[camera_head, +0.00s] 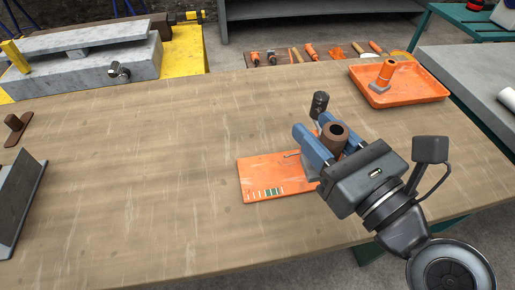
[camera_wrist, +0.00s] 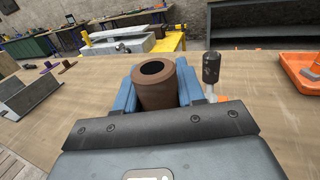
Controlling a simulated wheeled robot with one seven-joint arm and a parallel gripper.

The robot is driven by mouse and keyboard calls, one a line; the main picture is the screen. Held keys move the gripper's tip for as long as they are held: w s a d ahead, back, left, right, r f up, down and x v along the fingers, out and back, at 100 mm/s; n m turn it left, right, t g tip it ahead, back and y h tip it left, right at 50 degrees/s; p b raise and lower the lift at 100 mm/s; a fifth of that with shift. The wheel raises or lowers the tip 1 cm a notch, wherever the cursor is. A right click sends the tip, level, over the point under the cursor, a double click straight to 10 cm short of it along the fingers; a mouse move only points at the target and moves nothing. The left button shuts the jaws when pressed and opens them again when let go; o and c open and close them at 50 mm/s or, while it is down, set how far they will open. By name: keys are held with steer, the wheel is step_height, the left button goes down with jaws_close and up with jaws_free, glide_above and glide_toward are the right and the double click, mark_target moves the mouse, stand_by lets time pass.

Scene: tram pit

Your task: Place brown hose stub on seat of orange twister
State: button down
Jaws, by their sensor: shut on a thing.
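The brown hose stub (camera_head: 333,140) is an upright, open-topped tube held between the blue fingers of my gripper (camera_head: 326,137). The wrist view shows the stub (camera_wrist: 155,94) close up between both fingers. The orange twister (camera_head: 262,178) has a flat orange plate with a marked strip and a black-knobbed lever (camera_head: 320,101) behind the gripper. In the wrist view the knob (camera_wrist: 211,68) stands just right of the stub. My gripper and the stub are over the plate's right part. The seat is hidden behind my gripper, so contact with the stub cannot be told.
An orange tray (camera_head: 410,97) at the back right holds an orange cylinder on a grey foot (camera_head: 386,73). A grey angled block (camera_head: 18,200) and a brown piece (camera_head: 15,128) lie at the left. The table's middle left is clear.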

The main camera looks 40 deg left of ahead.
steer(key=a+f, duration=0.2)
steer(key=a, duration=0.1)
steer(key=a+f, duration=0.2)
steer(key=a, duration=0.2)
steer(key=a+f, duration=0.2)
steer(key=a, duration=0.1)
steer(key=shift+a, duration=0.2)
steer(key=shift+a+f, duration=0.1)
steer(key=shift+f, duration=0.15)
steer(key=shift+f+b, duration=0.6)
steer(key=shift+f, duration=1.3)
steer(key=shift+f, duration=0.1)
steer(key=shift+f, duration=0.1)
steer(key=c, duration=0.7)
jaws_free()
